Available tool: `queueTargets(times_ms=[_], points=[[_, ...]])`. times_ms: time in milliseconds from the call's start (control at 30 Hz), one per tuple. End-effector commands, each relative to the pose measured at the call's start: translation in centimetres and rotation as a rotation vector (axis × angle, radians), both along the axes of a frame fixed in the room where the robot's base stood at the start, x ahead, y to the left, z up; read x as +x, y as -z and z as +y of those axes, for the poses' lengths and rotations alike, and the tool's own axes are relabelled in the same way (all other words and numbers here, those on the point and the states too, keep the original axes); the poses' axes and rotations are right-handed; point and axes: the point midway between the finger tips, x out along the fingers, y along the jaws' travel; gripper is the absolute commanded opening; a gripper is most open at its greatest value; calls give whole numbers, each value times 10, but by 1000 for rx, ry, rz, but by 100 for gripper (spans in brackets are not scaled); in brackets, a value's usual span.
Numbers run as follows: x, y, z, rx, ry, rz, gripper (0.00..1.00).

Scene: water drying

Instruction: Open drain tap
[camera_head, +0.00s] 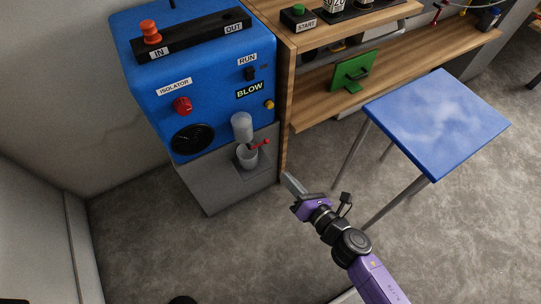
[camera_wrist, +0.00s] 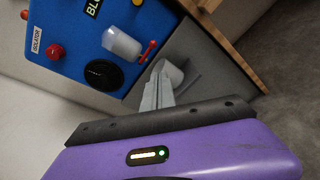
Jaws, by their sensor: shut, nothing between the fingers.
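The drain tap's red handle (camera_head: 260,144) sits on the front of the blue machine, at the lower right below the BLOW label. A clear bowl-like container (camera_head: 241,126) is just above and left of it. A cup (camera_head: 247,155) stands below it on the grey base. In the wrist view the red handle (camera_wrist: 147,51) shows at upper middle, beside the clear container (camera_wrist: 122,44), with the cup partly hidden behind my fingers. My gripper (camera_head: 288,180) is shut and empty, below and right of the handle and apart from it. It also shows in the wrist view (camera_wrist: 160,78).
The blue machine (camera_head: 200,60) carries a red isolator knob (camera_head: 182,105) and a black vent (camera_head: 192,140). A wooden bench (camera_head: 284,100) edges its right side. A blue-topped table (camera_head: 438,115) stands to the right. Open grey floor (camera_head: 240,240) lies in front.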

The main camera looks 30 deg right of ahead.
Motion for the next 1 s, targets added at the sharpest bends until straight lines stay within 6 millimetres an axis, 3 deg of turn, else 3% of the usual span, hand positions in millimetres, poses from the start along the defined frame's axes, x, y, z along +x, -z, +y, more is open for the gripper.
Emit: queueTargets(times_ms=[100,233,700,867,1000], points=[[-7,17,1,-193,-47,16,0],[-7,18,2,-303,-75,6,0],[-7,17,2,-337,-81,0,0],[6,20,3,-336,-81,-1,0],[29,25,7,-334,-82,-2,0]])
